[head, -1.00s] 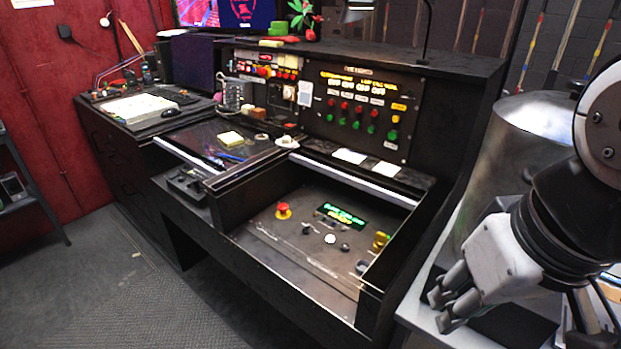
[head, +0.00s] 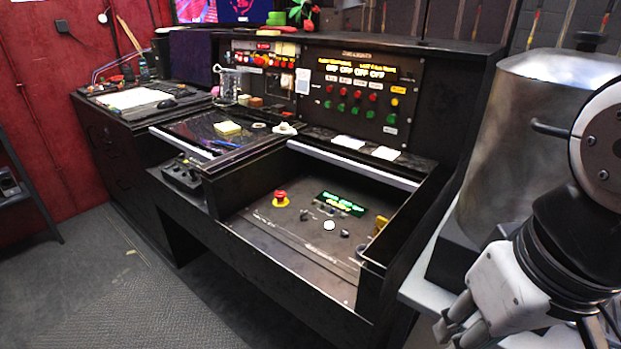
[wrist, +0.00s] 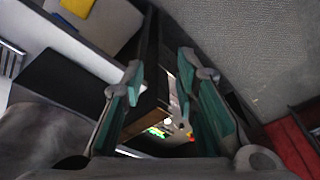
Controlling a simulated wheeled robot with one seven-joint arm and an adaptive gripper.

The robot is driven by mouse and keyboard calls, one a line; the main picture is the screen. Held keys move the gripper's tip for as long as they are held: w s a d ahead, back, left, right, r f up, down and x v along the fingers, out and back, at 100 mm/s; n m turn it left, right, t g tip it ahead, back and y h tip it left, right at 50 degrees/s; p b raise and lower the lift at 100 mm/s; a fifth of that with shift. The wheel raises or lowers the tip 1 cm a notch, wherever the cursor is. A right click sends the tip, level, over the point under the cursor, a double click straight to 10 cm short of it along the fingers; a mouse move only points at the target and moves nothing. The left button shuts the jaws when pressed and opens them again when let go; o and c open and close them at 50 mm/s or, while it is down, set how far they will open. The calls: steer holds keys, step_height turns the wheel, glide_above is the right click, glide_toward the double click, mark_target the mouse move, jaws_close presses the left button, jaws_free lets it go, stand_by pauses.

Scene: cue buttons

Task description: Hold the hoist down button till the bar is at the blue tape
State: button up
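The lower console panel (head: 300,245) has a red mushroom knob on a yellow base (head: 280,198), a lit green display (head: 340,203), a round white button (head: 329,225), small dark knobs and a yellow part (head: 381,224). The upright panel (head: 320,107) carries rows of red and green buttons and a yellow button (head: 398,90). Labels are too small to read, so I cannot tell which is hoist down. I cannot make out the bar or blue tape. My gripper (head: 455,330) is right of the console, touching no button. The wrist view shows its fingers (wrist: 160,88) apart and empty.
A grey table (head: 420,290) with a large metal cylinder (head: 530,130) stands close on the right, beside my arm. The console's raised side walls border the lower panel. Open floor (head: 100,285) lies front left. Poles with coloured bands stand at the back right.

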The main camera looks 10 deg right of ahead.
jaws_close()
steer(key=shift+r, duration=0.1)
stand_by(1.2)
